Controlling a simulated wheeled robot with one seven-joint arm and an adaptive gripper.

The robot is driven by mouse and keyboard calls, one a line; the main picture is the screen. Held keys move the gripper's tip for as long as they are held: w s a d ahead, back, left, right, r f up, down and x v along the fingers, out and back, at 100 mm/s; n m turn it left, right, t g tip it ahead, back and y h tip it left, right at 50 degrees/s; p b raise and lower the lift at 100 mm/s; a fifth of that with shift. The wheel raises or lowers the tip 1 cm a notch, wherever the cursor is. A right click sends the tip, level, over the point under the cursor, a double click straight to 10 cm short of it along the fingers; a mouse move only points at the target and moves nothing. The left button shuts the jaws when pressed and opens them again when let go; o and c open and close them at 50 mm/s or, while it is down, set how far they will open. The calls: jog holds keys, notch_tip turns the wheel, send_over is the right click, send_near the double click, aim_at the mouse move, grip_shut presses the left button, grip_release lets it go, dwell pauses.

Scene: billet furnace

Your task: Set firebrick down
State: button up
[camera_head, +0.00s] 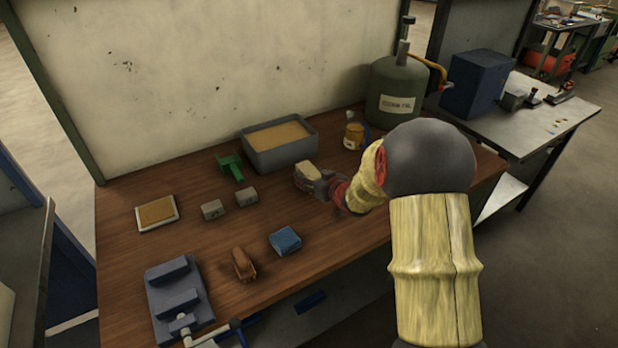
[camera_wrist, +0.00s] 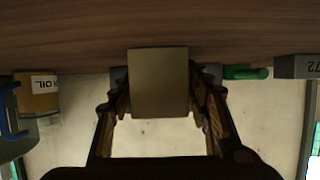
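The tan firebrick (camera_head: 309,169) is near the middle of the wooden table, in front of the grey sand-filled bin. My gripper (camera_head: 314,182) reaches in low from the right with its fingers around the firebrick. In the wrist view the firebrick (camera_wrist: 158,82) sits between the two fingers (camera_wrist: 159,92), which press against its left and right sides. It looks square to the fingers. The wrist picture is upside down, with the table at the top. I cannot tell whether the firebrick's underside touches the table.
The sand bin (camera_head: 255,156) is close behind. A green tool (camera_head: 231,166), two grey blocks (camera_head: 213,210), a framed tray (camera_head: 157,213), a blue block (camera_head: 285,241), a brown object (camera_head: 243,264) and a vise (camera_head: 180,299) lie leftward. A yellow can (camera_head: 354,136) and tank (camera_head: 396,92) stand right.

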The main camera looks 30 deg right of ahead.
grip_shut()
dwell(0.5)
